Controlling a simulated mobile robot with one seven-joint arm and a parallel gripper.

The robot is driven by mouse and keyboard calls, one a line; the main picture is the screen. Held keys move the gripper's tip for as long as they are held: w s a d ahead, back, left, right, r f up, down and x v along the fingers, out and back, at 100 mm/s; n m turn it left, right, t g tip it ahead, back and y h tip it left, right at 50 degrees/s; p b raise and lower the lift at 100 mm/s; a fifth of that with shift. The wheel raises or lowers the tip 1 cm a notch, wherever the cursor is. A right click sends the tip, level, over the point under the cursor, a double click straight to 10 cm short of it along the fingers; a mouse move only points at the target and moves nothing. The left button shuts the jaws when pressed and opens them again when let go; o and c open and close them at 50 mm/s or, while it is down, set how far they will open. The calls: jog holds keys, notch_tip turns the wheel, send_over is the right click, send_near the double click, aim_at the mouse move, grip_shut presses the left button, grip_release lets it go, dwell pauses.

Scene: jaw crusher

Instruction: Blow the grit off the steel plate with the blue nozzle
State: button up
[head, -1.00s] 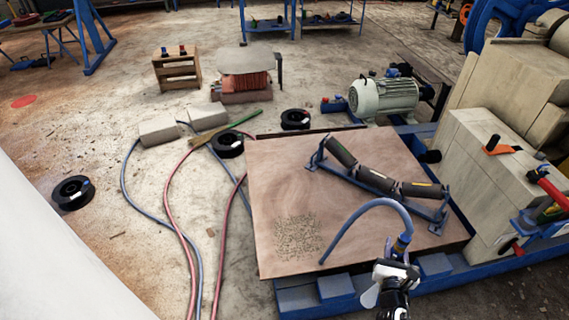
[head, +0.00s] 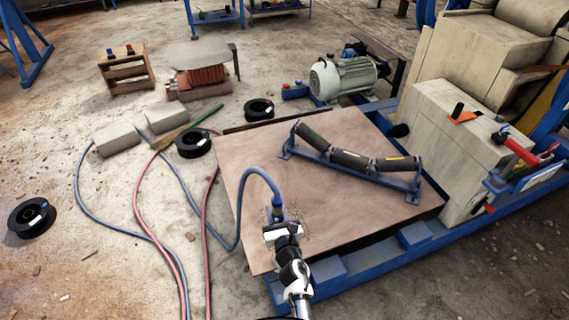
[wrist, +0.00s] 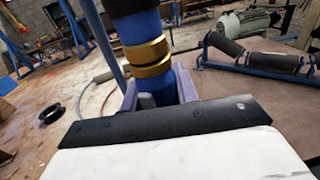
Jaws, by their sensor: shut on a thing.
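The steel plate (head: 245,165), brownish and flat, lies in the middle of the head view. The blue nozzle (head: 277,204) stands over its front-left part, its blue hose curving up and down to the left. My gripper (head: 280,222) is shut on the nozzle; the wrist view also shows the blue nozzle (wrist: 148,38) with brass rings between the fingers (wrist: 158,94). A little grit (head: 300,236) shows as dark specks around my gripper; most of that patch is hidden behind the gripper and wrist. The nozzle's outlet is not clearly visible.
A roller frame (head: 350,165) with black rollers lies across the plate's back right. The pale crusher body (head: 450,140) stands at the right and a motor (head: 343,77) behind. Red and blue hoses, black spools (head: 193,143) and blocks (head: 117,137) lie on the floor at left.

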jog(key=shift+w+a+f+m+h+b, duration=1.2)
jog(key=shift+w+f, duration=1.65)
jog(key=shift+w, duration=2.3)
jog(key=w+d+r+m+h+b, duration=0.1)
jog(key=w+d+r+h+b, duration=0.1)
jog(key=w+d, duration=0.6)
jog(key=w+r+b, duration=0.1)
jog(key=w+r, duration=0.1)
jog(key=w, duration=0.2)
jog(key=shift+w+d+r+h+b, duration=0.25)
jog(key=shift+r+h+b, duration=0.05)
jog(key=shift+h, duration=0.1)
